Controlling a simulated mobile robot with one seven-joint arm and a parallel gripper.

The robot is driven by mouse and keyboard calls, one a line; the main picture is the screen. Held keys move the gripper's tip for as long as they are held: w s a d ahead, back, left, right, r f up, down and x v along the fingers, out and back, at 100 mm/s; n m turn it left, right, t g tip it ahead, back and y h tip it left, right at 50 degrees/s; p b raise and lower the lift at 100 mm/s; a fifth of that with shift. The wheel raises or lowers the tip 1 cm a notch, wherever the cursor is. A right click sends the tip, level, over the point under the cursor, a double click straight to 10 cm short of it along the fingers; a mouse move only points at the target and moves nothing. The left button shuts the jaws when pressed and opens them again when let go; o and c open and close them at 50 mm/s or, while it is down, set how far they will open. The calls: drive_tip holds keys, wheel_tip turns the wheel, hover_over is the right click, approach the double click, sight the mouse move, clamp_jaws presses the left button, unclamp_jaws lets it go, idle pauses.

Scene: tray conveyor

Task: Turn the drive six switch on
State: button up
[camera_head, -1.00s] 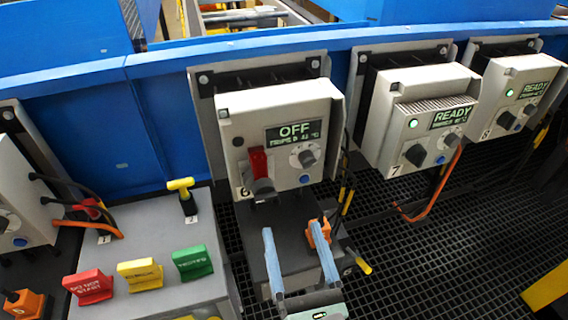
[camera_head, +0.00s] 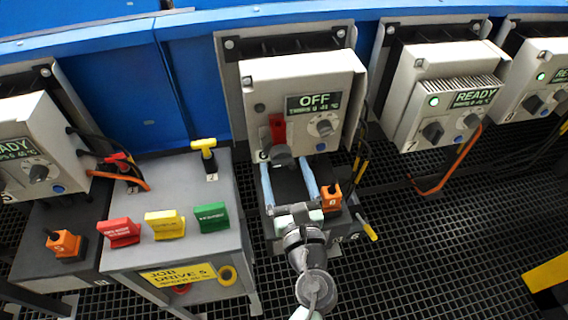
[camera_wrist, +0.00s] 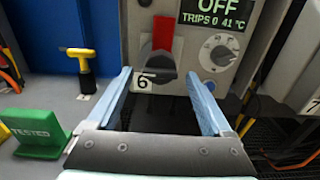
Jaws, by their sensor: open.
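The drive six box (camera_head: 345,75) is a pale cabinet with a screen reading OFF and a 6 label. Its switch (camera_head: 281,154) is a dark rotary knob at the lower left, with a red piece (camera_head: 277,127) standing upright above it. In the wrist view the switch (camera_wrist: 157,62) and red piece (camera_wrist: 163,32) show ahead, with the 6 label at the lower left of the knob. My gripper (camera_head: 287,166) is open and empty, its two blue fingers apart just below and in front of the switch. In the wrist view the fingertips (camera_wrist: 158,72) lie either side of the knob, apparently not touching it.
The drive 7 box (camera_head: 445,95) reads READY at right. A grey bench (camera_head: 180,185) at left holds red, yellow and green tags and a yellow-handled tool (camera_head: 205,152). An orange block (camera_head: 331,196) sits close right of my gripper. Dark grating covers the floor.

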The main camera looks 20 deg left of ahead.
drive_tip(key=shift+x, duration=0.85)
drive_tip(key=shift+c, duration=0.2)
clamp_jaws()
